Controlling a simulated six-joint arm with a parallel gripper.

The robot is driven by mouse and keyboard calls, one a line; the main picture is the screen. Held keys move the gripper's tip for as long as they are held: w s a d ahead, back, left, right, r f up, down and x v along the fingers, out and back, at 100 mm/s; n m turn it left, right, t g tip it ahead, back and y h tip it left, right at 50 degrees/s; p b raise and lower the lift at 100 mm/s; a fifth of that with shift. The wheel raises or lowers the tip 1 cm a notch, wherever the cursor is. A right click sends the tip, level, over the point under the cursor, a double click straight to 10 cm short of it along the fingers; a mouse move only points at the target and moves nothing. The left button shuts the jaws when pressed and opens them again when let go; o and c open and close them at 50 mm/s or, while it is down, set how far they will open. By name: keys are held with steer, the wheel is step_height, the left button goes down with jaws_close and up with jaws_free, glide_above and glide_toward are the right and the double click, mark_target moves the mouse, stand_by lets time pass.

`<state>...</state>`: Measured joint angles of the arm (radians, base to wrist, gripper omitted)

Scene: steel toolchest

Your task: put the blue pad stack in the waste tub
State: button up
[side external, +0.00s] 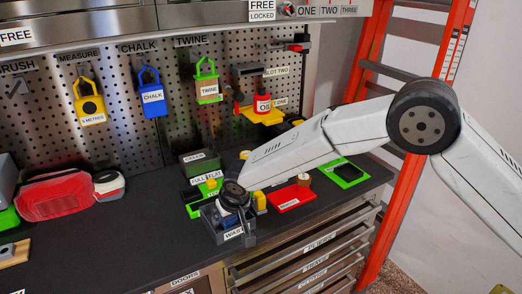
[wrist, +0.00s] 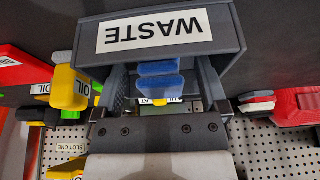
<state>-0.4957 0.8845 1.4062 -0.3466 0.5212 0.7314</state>
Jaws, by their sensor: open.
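The waste tub (side external: 210,224) is a grey open box with a white WASTE label, standing near the front edge of the dark worktop. In the wrist view its labelled wall (wrist: 228,45) fills the top, upside down. My gripper (side external: 238,212) points down at the tub, with its fingertips at or inside the opening. The blue pad stack (wrist: 158,86) shows between the two spread fingers, just past the labelled wall. The fingers are open with gaps on both sides of the pads. I cannot tell whether the stack rests on the tub floor.
Beside the tub are a green tray (side external: 192,196), a red tray (side external: 294,196) and a green tray with a dark pad (side external: 345,173). A grey-green box (side external: 199,163) stands behind. A red pouch (side external: 55,195) lies left; the worktop between is clear.

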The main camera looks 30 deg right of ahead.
steer(key=v, duration=1.2)
steer(key=shift+r, duration=0.1)
stand_by(0.4)
steer(key=s+d+f+g, duration=0.1)
steer(key=s+d, duration=0.2)
steer(key=d, duration=0.4)
steer(key=s+d+f, duration=0.1)
steer(key=s+d, duration=0.3)
steer(key=d, duration=0.3)
steer(key=s+d+f+g, duration=0.1)
steer(key=s+d+f, duration=0.2)
steer(key=s+d, duration=0.8)
steer(key=s, duration=0.3)
steer(key=shift+s+d, duration=0.25)
steer(key=shift+d, duration=0.15)
